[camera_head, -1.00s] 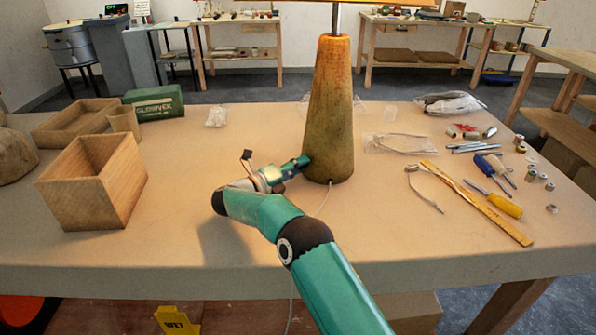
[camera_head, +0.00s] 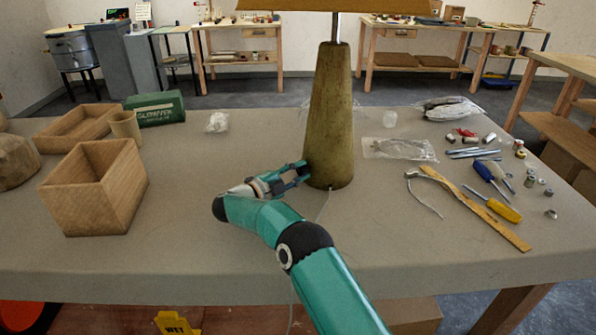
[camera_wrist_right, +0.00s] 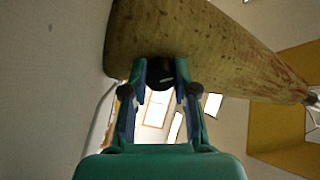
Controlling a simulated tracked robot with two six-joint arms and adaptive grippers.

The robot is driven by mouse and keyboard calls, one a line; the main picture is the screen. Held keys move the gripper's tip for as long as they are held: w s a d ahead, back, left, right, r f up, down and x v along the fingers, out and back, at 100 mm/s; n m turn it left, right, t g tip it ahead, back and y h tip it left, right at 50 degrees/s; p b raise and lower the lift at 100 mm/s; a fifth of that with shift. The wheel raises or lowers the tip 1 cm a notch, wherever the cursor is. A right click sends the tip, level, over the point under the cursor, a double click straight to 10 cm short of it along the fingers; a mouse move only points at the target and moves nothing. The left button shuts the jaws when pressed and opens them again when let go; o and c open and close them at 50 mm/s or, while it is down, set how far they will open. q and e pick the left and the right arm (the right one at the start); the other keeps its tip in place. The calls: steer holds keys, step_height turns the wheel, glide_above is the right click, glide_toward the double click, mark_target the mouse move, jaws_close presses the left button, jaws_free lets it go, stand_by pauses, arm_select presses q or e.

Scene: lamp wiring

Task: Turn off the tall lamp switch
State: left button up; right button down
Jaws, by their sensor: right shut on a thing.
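The tall lamp (camera_head: 331,120) stands upright on the table, with a tapered wooden body and a shade (camera_head: 350,5) cut off by the top edge. Its body also fills the upper part of the right wrist view (camera_wrist_right: 205,45). My right gripper (camera_head: 300,172) is at the lower left side of the lamp body. In the right wrist view its fingertips (camera_wrist_right: 161,78) are closed around a small dark switch (camera_wrist_right: 160,70) on the lamp body. The fingers hide most of the switch. My left gripper is not in view.
A pale cord (camera_head: 324,207) runs from the lamp base toward the front edge. A wooden box (camera_head: 95,190) stands at the left. A yellow ruler (camera_head: 475,207), screwdrivers (camera_head: 503,210) and small parts lie at the right.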

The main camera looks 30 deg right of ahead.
steer(key=shift+w+a+f+n, duration=0.1)
steer(key=shift+n, duration=0.3)
steer(key=c, duration=0.9)
jaws_free()
steer(key=shift+w+f, duration=0.1)
steer(key=a, duration=0.4)
steer(key=s+a, duration=0.1)
steer(key=a, duration=0.6)
steer(key=shift+s+a, duration=0.2)
steer(key=shift+a, duration=0.2)
